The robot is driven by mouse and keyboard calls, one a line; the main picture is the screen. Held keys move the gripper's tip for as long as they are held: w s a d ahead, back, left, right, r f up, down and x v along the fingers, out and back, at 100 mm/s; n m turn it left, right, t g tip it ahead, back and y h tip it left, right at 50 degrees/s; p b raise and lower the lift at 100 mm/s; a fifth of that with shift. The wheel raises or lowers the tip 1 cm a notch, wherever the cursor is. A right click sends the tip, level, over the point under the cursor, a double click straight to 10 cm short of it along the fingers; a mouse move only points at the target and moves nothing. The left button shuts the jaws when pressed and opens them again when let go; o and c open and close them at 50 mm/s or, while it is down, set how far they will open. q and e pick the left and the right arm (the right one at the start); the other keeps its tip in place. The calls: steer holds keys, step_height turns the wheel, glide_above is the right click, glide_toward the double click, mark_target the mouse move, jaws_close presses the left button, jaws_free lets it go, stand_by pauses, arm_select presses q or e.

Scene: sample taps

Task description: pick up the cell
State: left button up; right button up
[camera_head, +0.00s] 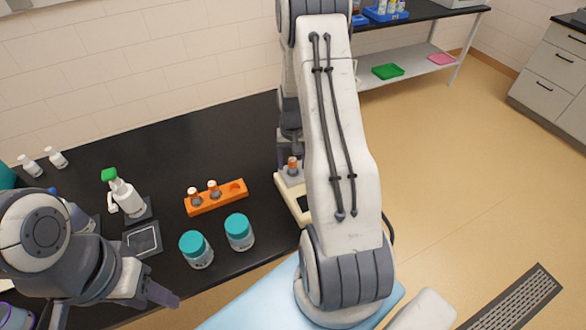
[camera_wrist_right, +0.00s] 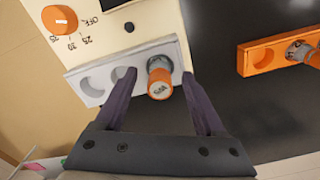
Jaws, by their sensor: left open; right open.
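An orange-capped cell (camera_wrist_right: 159,78) stands in the end hole of a grey holder (camera_wrist_right: 93,80) on a cream instrument (camera_wrist_right: 140,22). It also shows in the head view (camera_head: 293,168) beside my right arm. In the right wrist view my right gripper (camera_wrist_right: 157,75) is open, with one finger on each side of the cell; I see no clear contact. In the head view my right arm hides much of the instrument. My left gripper (camera_head: 162,294) is open and empty near the table's front edge at lower left.
An orange rack (camera_head: 232,190) holds two more orange-capped cells. Two teal-lidded jars (camera_head: 239,232) stand in front of it. A green-topped spray bottle (camera_head: 125,196) and a dark square pad (camera_head: 143,240) are to the left. The black table (camera_head: 200,140) is clear behind the rack.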

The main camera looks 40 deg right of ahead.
jaws_close()
steer(key=shift+r, duration=0.1)
